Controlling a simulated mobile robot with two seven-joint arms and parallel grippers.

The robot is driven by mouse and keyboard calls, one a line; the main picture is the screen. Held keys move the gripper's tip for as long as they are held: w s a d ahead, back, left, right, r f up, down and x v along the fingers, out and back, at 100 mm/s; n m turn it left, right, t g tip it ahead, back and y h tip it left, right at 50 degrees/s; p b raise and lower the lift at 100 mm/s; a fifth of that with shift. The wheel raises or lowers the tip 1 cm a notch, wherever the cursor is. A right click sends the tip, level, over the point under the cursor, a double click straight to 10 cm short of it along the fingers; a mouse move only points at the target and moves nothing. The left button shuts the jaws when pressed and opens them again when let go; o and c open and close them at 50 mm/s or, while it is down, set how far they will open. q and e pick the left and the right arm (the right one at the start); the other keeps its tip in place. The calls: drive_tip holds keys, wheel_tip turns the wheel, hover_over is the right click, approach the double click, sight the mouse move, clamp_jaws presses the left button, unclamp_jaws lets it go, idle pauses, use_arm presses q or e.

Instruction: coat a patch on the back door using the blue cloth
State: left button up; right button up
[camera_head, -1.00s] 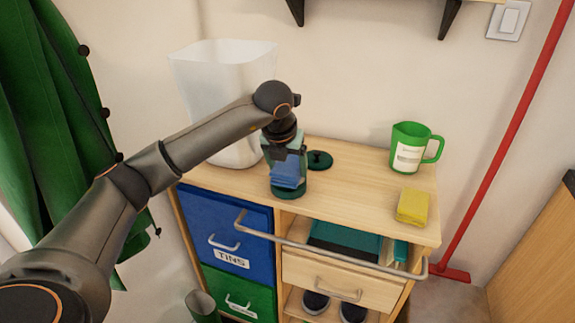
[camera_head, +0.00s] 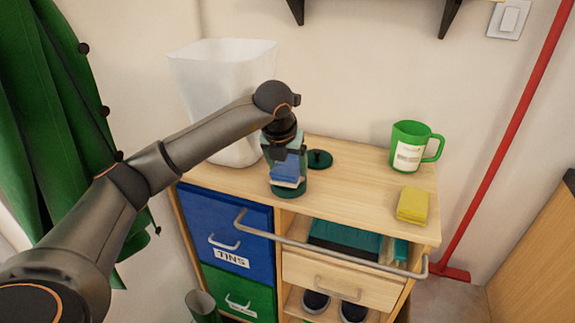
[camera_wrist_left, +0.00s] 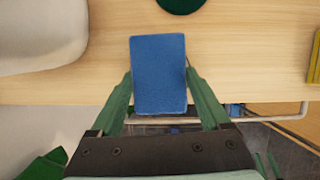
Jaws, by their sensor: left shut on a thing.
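My left gripper (camera_head: 287,160) points down above the front of the wooden cabinet top, shut on the blue cloth (camera_head: 287,167). In the left wrist view the cloth (camera_wrist_left: 158,75) is a flat blue rectangle between the green fingers. A dark green round tin (camera_head: 289,191) stands directly below the cloth, which hides most of it. I cannot tell whether they touch. A pale strip shows under the cloth. A dark green round lid with a knob (camera_head: 319,159) lies behind and to the right. I cannot identify the back door. My right gripper is not in view.
A white bin (camera_head: 205,75) stands at the back left of the cabinet top (camera_head: 355,190). A green jug (camera_head: 410,147) and a yellow sponge (camera_head: 412,206) stand on its right. A metal rail (camera_head: 330,253) runs along the front. A green coat (camera_head: 55,110) hangs at left.

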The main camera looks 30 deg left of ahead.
sight(287, 167)
use_arm(q)
drive_tip(key=shift+f, duration=0.15)
drive_tip(key=shift+r+p, duration=2.7)
drive_tip(key=shift+r, duration=0.95)
drive_tip(key=shift+f, duration=0.1)
